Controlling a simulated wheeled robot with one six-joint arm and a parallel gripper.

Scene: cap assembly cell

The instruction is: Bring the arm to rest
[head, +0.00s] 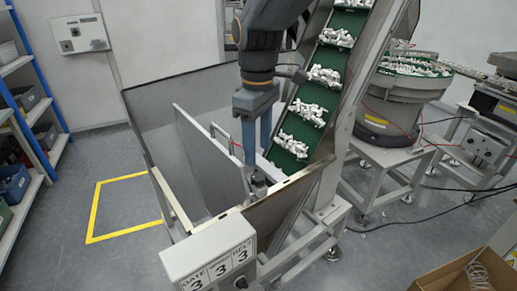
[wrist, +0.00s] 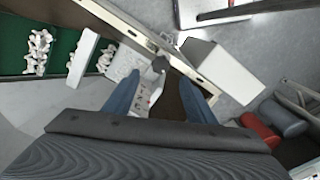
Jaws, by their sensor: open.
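My gripper (head: 256,150) points down over the grey hopper (head: 150,110), beside the inclined green belt, in the head view. Its two blue fingers also show in the wrist view (wrist: 158,95), spread apart with a clear gap and nothing held between them. A dark knob (head: 258,184) sits just below the fingertips near the hopper's front edge; it also shows beyond the fingers in the wrist view (wrist: 159,64). Whether the fingers touch it, I cannot tell. The arm hangs down from the top of the head view.
The green belt (head: 294,146) carries white parts close to the right of my gripper. An upright grey panel (head: 208,160) stands at its left. A white box with number labels (head: 210,255) is at the front. A cardboard box (head: 440,280) lies lower right.

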